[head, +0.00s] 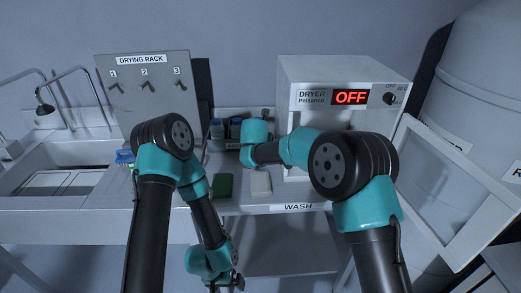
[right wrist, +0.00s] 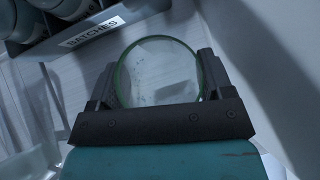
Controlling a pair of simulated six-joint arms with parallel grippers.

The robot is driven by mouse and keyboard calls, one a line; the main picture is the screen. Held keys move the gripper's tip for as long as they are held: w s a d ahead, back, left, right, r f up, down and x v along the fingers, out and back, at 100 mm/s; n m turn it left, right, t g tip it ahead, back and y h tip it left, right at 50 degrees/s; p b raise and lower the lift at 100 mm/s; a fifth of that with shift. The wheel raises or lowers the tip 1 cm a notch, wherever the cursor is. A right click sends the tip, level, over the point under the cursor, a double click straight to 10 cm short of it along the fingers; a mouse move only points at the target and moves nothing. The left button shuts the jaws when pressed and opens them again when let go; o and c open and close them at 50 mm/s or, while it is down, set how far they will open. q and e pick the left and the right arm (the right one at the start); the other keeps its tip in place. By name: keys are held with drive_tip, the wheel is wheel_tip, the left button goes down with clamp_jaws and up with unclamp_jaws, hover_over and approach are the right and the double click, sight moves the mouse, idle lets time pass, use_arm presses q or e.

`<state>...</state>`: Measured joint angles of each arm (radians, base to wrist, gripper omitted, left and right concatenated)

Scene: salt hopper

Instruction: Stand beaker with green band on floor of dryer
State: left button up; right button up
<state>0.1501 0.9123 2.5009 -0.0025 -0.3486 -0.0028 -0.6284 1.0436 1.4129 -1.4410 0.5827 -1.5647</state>
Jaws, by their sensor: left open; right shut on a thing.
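My right gripper (right wrist: 155,62) is shut on the beaker with green band (right wrist: 158,78), a clear round glass with a green ring, seen end-on between the fingers in the right wrist view. In the head view the beaker is not clearly visible; my right wrist is left of the dryer, in front of the bottle tray. The dryer (head: 304,72) is a white box whose display reads OFF. Its door (head: 432,195) stands open to the right. My right arm hides most of its opening and floor. My left gripper (head: 226,284) is open and low, before the counter's front edge.
A tray labelled BATCHES (right wrist: 92,32) holds several containers close to the right gripper. A green block (head: 223,186) and a pale block (head: 261,183) lie on the wash counter. The drying rack (head: 145,90) and sink (head: 50,170) are left.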

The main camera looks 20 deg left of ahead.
drive_tip(key=s+d+r, duration=0.1)
drive_tip(key=s+d, duration=0.3)
drive_tip(key=s, duration=1.1)
drive_tip(key=shift+s+d+r, duration=0.15)
drive_tip(key=shift+s+d, duration=0.05)
